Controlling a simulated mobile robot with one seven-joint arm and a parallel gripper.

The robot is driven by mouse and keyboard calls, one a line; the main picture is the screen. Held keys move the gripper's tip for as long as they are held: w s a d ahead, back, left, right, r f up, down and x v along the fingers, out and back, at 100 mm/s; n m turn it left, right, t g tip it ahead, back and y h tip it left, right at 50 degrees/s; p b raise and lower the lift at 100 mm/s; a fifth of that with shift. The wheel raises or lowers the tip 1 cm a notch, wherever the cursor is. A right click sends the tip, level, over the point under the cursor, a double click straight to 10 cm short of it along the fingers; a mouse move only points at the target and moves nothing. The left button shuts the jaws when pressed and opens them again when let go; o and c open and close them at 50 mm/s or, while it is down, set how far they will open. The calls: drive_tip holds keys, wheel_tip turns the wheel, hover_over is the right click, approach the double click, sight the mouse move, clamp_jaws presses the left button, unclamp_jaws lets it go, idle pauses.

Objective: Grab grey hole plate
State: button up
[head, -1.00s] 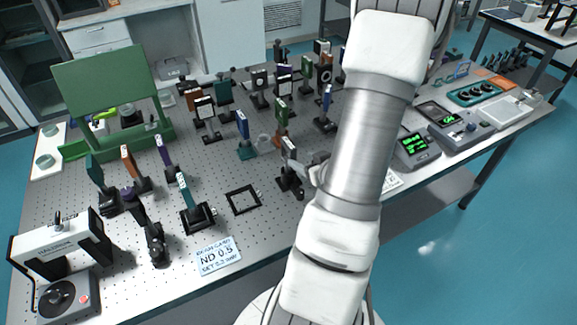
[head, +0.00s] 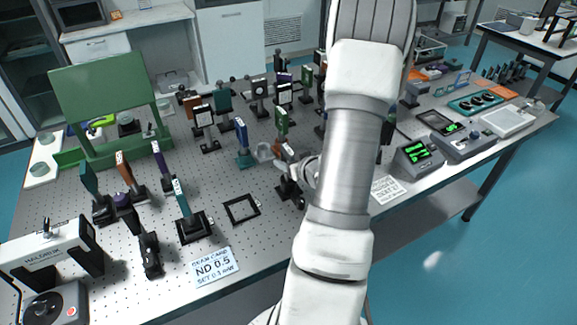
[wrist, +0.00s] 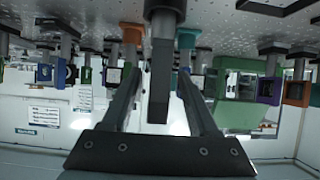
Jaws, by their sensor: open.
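In the wrist view, which looks upside down, a dark grey plate (wrist: 158,85) is seen nearly edge-on, hanging from its dark post mount. My gripper (wrist: 156,72) is open, with one finger on each side of the plate and a visible gap on both sides. The plate's hole cannot be seen from this angle. In the head view, a slim upright plate (head: 287,153) in a black mount (head: 289,189) stands beside my gripper (head: 303,168), which is partly hidden by my arm.
Several upright plates in mounts crowd the perforated table, including a teal one (head: 181,198) and a blue one (head: 242,138). A flat black frame (head: 241,208) and a card (head: 214,266) lie nearer the front. A green stand (head: 112,100) is at the back left.

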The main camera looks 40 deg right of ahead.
drive_tip(key=shift+x, duration=1.85)
clamp_jaws()
